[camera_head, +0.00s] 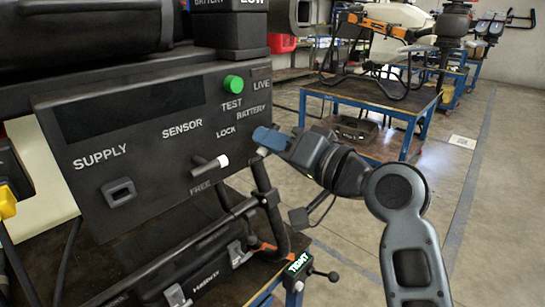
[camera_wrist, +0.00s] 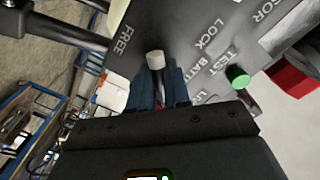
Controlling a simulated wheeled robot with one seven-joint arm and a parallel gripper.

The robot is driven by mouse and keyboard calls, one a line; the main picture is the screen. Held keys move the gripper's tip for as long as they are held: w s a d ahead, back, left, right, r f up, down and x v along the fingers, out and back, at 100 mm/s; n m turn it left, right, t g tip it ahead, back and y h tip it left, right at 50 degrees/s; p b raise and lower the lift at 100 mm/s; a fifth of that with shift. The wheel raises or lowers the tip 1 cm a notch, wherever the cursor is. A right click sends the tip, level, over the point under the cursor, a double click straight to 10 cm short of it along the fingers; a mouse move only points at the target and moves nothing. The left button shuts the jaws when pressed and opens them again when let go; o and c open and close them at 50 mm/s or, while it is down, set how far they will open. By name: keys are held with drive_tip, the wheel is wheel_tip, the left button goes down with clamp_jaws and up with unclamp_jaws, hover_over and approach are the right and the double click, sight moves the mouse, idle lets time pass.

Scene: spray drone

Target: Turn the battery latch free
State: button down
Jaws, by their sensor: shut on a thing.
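The dark panel (camera_head: 150,150) carries the words SUPPLY, SENSOR, LOCK, FREE, TEST and BATTERY. My gripper (camera_head: 262,138) is at the panel's right side, below the BATTERY word, with its blue fingers shut. The battery latch (camera_head: 262,152) shows only as a small white end beside the fingertips. In the wrist view a white cap with a grey stem (camera_wrist: 155,60) stands at the fingertips (camera_wrist: 160,85), between the FREE and LOCK words. The fingers hide most of the latch, so its exact angle cannot be told.
A second white-tipped lever (camera_head: 207,168) sticks out to the left of my gripper, above FREE. A green button (camera_head: 233,83) is above TEST. Dark tubes and a case (camera_head: 205,265) lie below the panel. A blue-framed table (camera_head: 375,97) stands behind; the floor at right is free.

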drive_tip(key=n+b, duration=1)
drive_tip(key=n, duration=0.1)
idle(0.5)
drive_tip(key=c, duration=1)
unclamp_jaws()
drive_tip(key=shift+c, duration=0.2)
drive_tip(key=shift+d, duration=0.1)
drive_tip(key=v, duration=0.7)
drive_tip(key=shift+s+d, duration=0.2)
drive_tip(key=shift+d, duration=0.05)
